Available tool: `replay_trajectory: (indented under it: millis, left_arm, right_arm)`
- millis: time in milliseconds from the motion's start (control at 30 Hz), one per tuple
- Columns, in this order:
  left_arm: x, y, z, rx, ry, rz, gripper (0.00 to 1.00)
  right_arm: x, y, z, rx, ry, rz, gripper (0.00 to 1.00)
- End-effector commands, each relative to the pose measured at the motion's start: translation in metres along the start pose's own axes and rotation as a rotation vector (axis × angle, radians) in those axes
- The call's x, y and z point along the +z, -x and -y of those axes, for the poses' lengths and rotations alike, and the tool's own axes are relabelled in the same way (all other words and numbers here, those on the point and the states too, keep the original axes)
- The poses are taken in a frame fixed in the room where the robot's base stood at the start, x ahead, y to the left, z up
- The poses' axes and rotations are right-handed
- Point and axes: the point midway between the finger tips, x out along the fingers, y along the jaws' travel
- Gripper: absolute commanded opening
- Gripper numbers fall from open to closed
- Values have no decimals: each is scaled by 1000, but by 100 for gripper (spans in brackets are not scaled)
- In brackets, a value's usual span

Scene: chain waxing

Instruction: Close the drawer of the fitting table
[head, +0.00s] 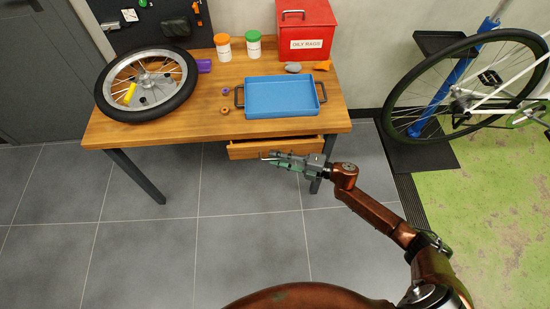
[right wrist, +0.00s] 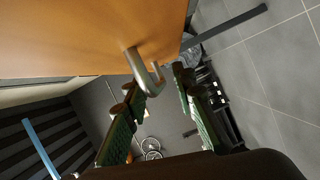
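The fitting table (head: 205,88) has a wooden top. Its wooden drawer (head: 255,149) sticks out a little under the front edge, right of centre. My right gripper (head: 268,158) is in front of the drawer, fingers toward it. In the right wrist view the wooden drawer front (right wrist: 75,35) fills the upper left, with a bent metal handle (right wrist: 143,75). The two fingers of my right gripper (right wrist: 157,86) are spread apart and empty, with the handle near their tips, roughly between them. Contact cannot be told. My left gripper is not in view.
On the table are a bicycle wheel (head: 147,84), a blue tray (head: 280,97), two lidded jars and a red box (head: 305,30). A table leg (head: 136,177) stands at the left. A bicycle (head: 455,85) is at the right. The tiled floor in front is clear.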

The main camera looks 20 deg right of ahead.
Motion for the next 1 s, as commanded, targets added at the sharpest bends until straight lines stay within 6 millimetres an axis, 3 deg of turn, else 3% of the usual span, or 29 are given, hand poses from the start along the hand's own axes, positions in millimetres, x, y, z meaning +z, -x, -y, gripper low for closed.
replay_trajectory:
  millis: [267,633,1000]
  left_arm:
    - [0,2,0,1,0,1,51]
    - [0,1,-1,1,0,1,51]
    - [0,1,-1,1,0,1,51]
  right_arm:
    - [0,-3,-1,0,1,-1,24]
    - [-1,-3,0,0,1,-2,0]
    - [-1,-3,0,-1,1,-2,0]
